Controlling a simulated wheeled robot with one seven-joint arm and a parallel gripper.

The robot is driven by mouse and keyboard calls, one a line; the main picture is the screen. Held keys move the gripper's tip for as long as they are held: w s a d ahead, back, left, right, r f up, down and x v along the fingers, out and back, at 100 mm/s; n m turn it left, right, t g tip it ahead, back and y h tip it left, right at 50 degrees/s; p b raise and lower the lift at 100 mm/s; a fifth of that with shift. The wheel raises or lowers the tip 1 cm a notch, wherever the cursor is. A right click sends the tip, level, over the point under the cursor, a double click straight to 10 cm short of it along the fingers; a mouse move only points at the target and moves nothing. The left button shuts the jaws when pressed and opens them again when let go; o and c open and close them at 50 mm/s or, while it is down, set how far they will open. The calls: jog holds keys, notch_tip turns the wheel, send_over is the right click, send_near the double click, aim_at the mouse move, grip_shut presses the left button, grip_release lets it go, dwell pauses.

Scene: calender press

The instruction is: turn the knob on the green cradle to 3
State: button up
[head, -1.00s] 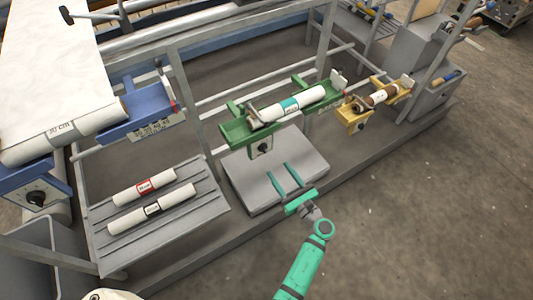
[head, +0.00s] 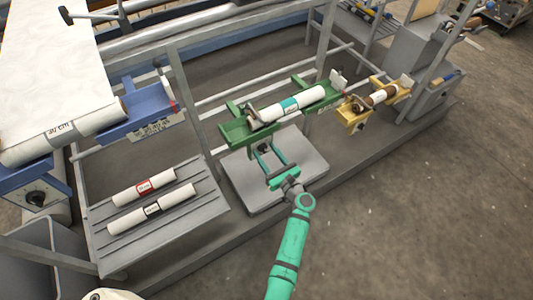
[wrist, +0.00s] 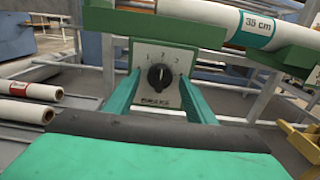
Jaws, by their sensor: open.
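The green cradle (head: 236,133) holds a white roll with a teal band, and the band reads 35 cm in the wrist view (wrist: 257,30). Under the cradle hangs a pale dial plate (wrist: 145,58) marked 1, 2, 3 from left to right. Its black knob (wrist: 160,77) sits in the middle, with its pointer looking roughly upright, near the 2. My green gripper (head: 269,158) is open in front of the plate. In the wrist view its two fingers (wrist: 160,92) stand left and right of the knob, apart from it. In the head view the gripper partly hides the knob.
A yellow cradle (head: 352,118) with a brown roll is to the right. A blue cradle with its own knob (head: 37,198) is at left. A grey rack (head: 112,244) holds two white rolls. A grey platform (head: 310,180) lies below my gripper. Open floor is at right.

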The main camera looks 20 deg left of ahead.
jog(key=c, duration=1)
jog(key=m, duration=0.3)
jog(key=shift+m, duration=0.4)
jog(key=shift+s+a+m, duration=0.1)
jog(key=shift+m, duration=1.8)
